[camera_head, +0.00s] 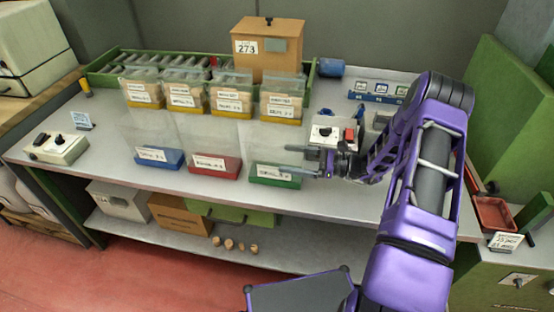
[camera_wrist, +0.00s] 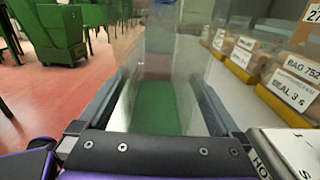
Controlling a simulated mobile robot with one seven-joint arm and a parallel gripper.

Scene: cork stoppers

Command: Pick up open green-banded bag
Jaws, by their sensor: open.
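The open green-banded bag (camera_head: 266,178) stands on the bench, a clear bag with a green band and a white label at its bottom. It is the rightmost of the front row. My gripper (camera_head: 292,160) reaches in from the right, fingers pointing left at the bag. In the wrist view, the fingers (camera_wrist: 160,88) are apart. The clear bag with its green bottom (camera_wrist: 155,108) shows between them. I cannot tell whether either finger touches it. The jaws hold nothing firmly.
Blue-banded (camera_head: 158,158) and red-banded (camera_head: 214,166) clear bags stand to the left. Several yellow-banded cork bags (camera_head: 285,108) stand behind, before a green tray (camera_head: 100,75) and a brown box (camera_head: 268,50). A white control box (camera_head: 325,134) sits close by my gripper.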

